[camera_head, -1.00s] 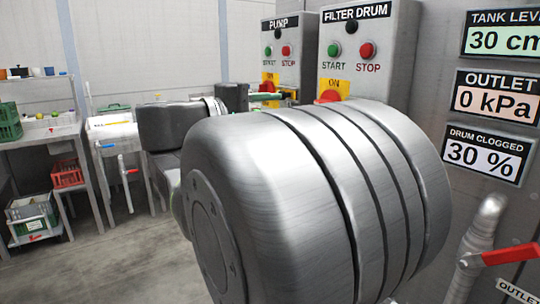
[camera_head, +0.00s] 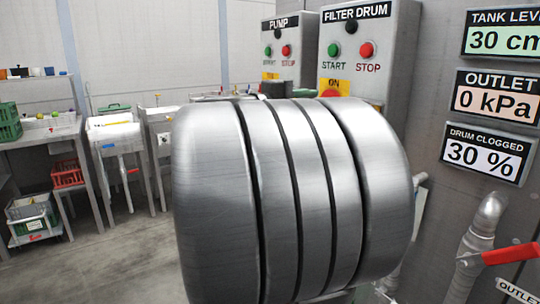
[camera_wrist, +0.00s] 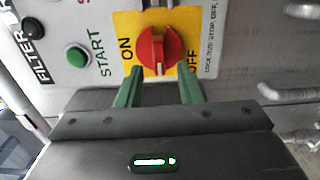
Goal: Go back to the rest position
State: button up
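My gripper (camera_wrist: 160,88) shows in the wrist view with its two green fingers apart and nothing between them. Beyond the fingertips is the red rotary switch (camera_wrist: 157,50) on its yellow ON/OFF plate, on the filter drum control box. The fingers look apart from the switch, though the exact gap is hard to judge.
The pump box (camera_head: 290,45) is left of the filter drum box. A red-handled outlet valve (camera_head: 510,254) and pipe stick out at the lower right. Wall displays (camera_head: 488,153) are at the right. Tables with crates (camera_head: 68,173) stand at the left, with open floor before them.

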jog(key=shift+w+d+r+m+b, duration=0.2)
jog(key=shift+d+m, duration=0.2)
jog(key=shift+m, duration=1.55)
jog(key=shift+w+d+r+m+b, duration=0.15)
jog(key=shift+d+m+b, duration=0.2)
jog(key=shift+m, duration=1.65)
jog(key=shift+w+d+r+m+b, duration=0.15)
jog(key=shift+d+m, duration=0.3)
jog(key=shift+m, duration=1.5)
